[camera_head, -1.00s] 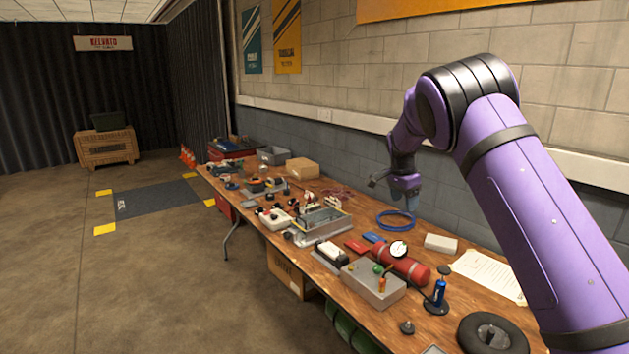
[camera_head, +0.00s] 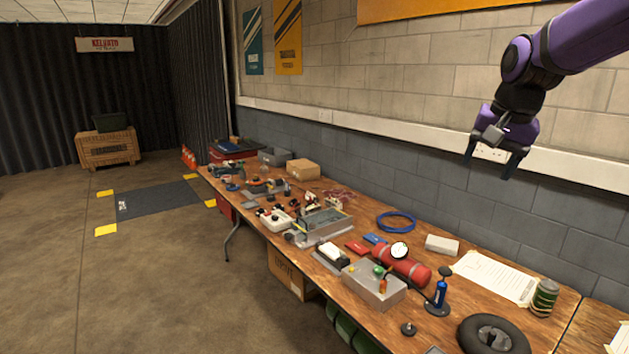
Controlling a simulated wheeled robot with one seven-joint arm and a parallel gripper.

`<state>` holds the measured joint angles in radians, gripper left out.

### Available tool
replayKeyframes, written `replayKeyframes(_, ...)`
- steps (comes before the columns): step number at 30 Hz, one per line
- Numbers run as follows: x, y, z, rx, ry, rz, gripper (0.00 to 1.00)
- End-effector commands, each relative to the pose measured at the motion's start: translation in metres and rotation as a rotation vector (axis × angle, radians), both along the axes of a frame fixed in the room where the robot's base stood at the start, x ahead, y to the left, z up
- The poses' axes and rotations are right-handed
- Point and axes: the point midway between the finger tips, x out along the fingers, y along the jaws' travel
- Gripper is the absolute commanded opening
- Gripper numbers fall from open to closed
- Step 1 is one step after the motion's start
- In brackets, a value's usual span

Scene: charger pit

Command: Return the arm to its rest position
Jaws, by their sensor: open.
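My gripper (camera_head: 490,170) hangs in the air at the upper right of the head view, in front of the block wall and above the workbench. Its two dark fingers point down and are spread apart, with nothing between them. My purple arm (camera_head: 590,40) comes in from the top right corner and bends down at a dark wrist. The gripper touches nothing that I can see.
The long wooden workbench (camera_head: 568,325) carries a blue cable ring (camera_head: 396,222), a red cylinder (camera_head: 405,266), a grey box (camera_head: 372,286), a blue pump (camera_head: 440,293), a black tyre (camera_head: 492,336), papers (camera_head: 493,275) and a green can (camera_head: 544,297). The floor at left is largely clear.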

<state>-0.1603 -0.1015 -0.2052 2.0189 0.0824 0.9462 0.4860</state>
Motion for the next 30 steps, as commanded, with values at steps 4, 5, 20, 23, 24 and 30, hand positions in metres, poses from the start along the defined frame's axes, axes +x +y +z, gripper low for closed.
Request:
replayKeyframes(4, -0.054, 0.001, 0.010, -0.026, -0.048, 0.104, 0.65)
replayKeyframes(5, -0.065, 0.001, 0.011, -0.034, -0.056, 0.125, 0.65)
replayKeyframes(20, -0.219, 0.011, -0.015, -0.220, -0.180, 0.448, 0.65)
replayKeyframes(23, -0.235, 0.013, -0.023, -0.251, -0.191, 0.486, 0.65)
replayKeyframes(24, -0.240, 0.013, -0.026, -0.261, -0.194, 0.497, 0.65)
replayKeyframes(30, -0.248, 0.013, -0.030, -0.278, -0.198, 0.517, 0.65)
